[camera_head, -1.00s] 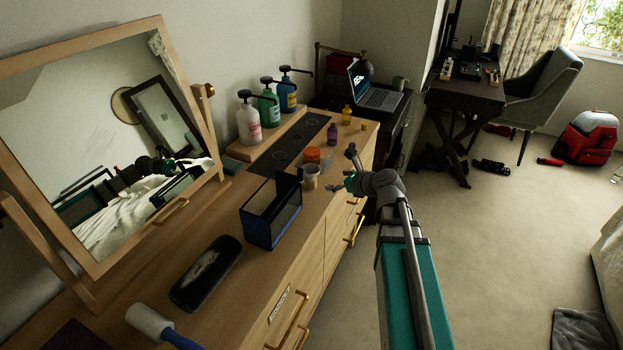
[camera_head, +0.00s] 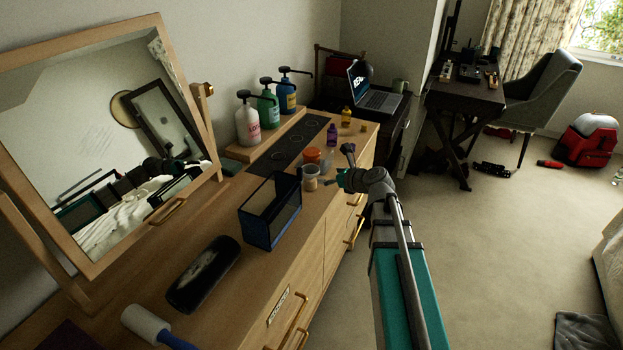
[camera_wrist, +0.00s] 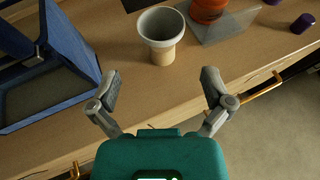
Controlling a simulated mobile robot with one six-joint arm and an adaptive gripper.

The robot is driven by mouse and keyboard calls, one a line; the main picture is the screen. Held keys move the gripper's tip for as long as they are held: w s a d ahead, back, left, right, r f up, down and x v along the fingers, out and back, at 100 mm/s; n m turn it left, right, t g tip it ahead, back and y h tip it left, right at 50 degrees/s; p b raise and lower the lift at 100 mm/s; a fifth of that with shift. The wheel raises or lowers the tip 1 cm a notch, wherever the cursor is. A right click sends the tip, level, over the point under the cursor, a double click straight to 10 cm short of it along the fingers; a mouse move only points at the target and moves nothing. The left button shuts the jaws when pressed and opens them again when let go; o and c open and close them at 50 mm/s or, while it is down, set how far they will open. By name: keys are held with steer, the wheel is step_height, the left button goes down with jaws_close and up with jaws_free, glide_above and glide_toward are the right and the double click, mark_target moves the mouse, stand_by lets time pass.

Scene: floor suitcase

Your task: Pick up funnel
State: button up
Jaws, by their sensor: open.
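A grey, wide-rimmed, cup-like piece with a narrower tan lower part, which looks like the funnel (camera_wrist: 162,27), stands upright on the wooden dresser top near its front edge. In the head view the funnel (camera_head: 311,172) is just left of my gripper (camera_head: 337,178). In the wrist view my gripper (camera_wrist: 160,82) is open and empty. Its two fingers are spread apart on the near side of the funnel, and neither touches it. In the head view the fingers are small and partly hidden by my wrist.
A dark blue mesh bin (camera_head: 270,222) stands left of the funnel; its wall (camera_wrist: 72,40) is close to my left finger. An orange container (camera_head: 312,154) and a clear sheet (camera_wrist: 222,25) are behind. Pump bottles (camera_head: 268,108) line the back. The dresser's front edge is near.

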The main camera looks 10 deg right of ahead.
mark_target(307, 171)
steer(key=shift+b+x, duration=0.65)
steer(key=shift+x, duration=1.6)
steer(key=shift+w, duration=0.1)
steer(key=shift+b+x, duration=0.9)
steer(key=shift+x, duration=1.6)
steer(key=shift+w+r, duration=0.1)
steer(key=c, duration=0.5)
